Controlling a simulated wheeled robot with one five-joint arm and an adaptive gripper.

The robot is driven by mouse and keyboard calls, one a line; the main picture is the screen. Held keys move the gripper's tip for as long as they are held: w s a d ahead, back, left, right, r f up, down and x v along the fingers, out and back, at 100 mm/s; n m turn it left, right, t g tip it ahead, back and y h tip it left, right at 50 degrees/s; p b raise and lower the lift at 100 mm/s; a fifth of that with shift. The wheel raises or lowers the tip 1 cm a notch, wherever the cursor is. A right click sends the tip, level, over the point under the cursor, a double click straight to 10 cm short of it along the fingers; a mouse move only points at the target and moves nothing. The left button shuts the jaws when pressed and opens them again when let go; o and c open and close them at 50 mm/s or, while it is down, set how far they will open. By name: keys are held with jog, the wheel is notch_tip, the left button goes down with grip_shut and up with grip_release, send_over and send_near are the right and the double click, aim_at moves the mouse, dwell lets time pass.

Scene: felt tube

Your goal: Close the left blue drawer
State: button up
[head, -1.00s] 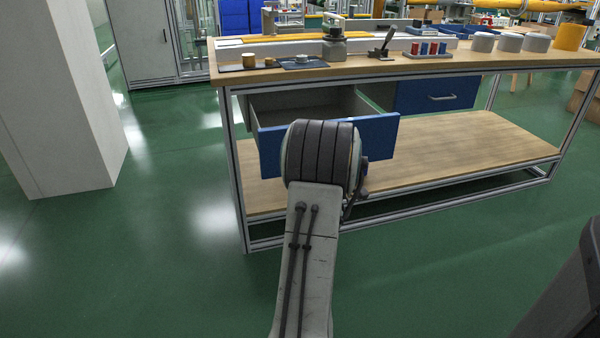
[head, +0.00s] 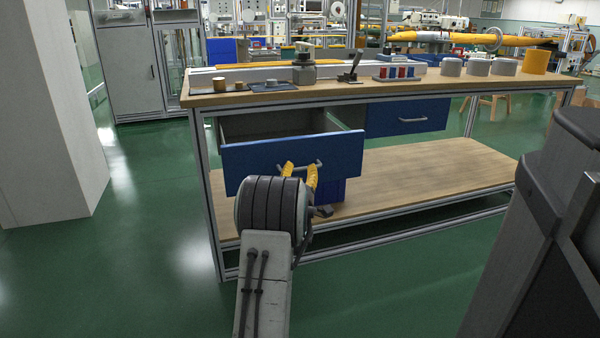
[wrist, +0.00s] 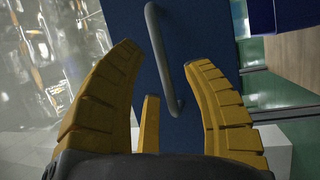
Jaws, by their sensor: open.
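The left blue drawer (head: 250,160) is pulled out from under the workbench, and its grey inside shows. Its grey bar handle (head: 306,166) is on the front. The handle also shows in the wrist view (wrist: 165,60), where it runs between my yellow fingers in the picture. My gripper (head: 300,168) is open in front of the drawer front, near the handle. In the wrist view my gripper (wrist: 165,75) has its fingers spread and holds nothing. I cannot tell whether a finger touches the drawer or the handle.
The right blue drawer (head: 408,118) is shut. The workbench (head: 350,92) carries small parts, a fixture, a rack of red and blue pieces and several cylinders on top. A wooden lower shelf (head: 420,172) runs below. A pale pillar (head: 55,120) stands at the left. Green floor is free in front.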

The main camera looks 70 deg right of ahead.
jog(key=shift+x, duration=1.25)
jog(key=shift+c, duration=0.4)
grip_shut()
